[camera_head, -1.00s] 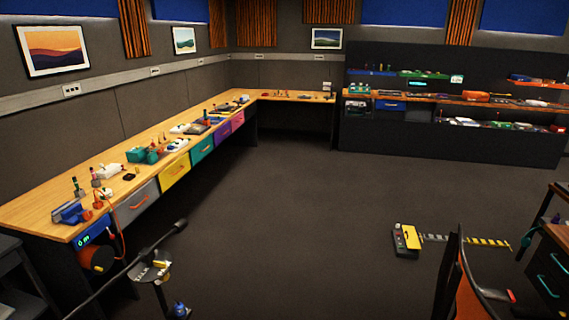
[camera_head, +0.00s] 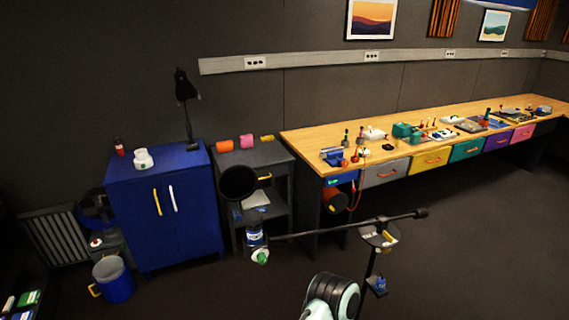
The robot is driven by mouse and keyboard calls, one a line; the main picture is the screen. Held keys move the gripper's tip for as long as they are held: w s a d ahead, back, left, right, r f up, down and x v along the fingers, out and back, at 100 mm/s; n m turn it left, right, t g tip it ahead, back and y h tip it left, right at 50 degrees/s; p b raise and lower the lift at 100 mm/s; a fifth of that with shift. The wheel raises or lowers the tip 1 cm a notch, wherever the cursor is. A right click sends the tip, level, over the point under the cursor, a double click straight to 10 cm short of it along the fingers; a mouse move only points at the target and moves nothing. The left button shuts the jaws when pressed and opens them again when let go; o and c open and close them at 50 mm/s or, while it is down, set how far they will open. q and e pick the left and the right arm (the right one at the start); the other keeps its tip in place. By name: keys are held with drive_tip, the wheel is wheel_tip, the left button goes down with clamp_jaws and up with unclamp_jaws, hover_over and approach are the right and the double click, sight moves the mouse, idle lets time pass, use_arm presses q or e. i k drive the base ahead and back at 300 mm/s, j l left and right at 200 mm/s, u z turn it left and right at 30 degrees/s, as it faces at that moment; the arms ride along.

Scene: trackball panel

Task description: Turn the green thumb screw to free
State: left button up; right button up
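A small green part (camera_head: 261,257) sits at the lower end of a blue-and-white cylinder (camera_head: 254,235) by the left end of a black boom (camera_head: 325,229). It is too small for me to tell whether it is the green thumb screw. The boom rests across an upright stand (camera_head: 368,270) that has a small tray (camera_head: 380,236) and a blue knob (camera_head: 377,285). A black disc (camera_head: 238,182) is above the cylinder. Neither of my grippers shows; one of my arm links is at the bottom centre.
A blue cabinet (camera_head: 165,222) and a dark side table (camera_head: 253,171) stand along the wall. A blue bin (camera_head: 113,280) is on the floor at left. A long wooden workbench (camera_head: 318,145) with coloured drawers runs right. Floor at lower right is clear.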

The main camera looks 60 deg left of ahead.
sight(262, 260)
drive_tip(key=u, duration=2.4)
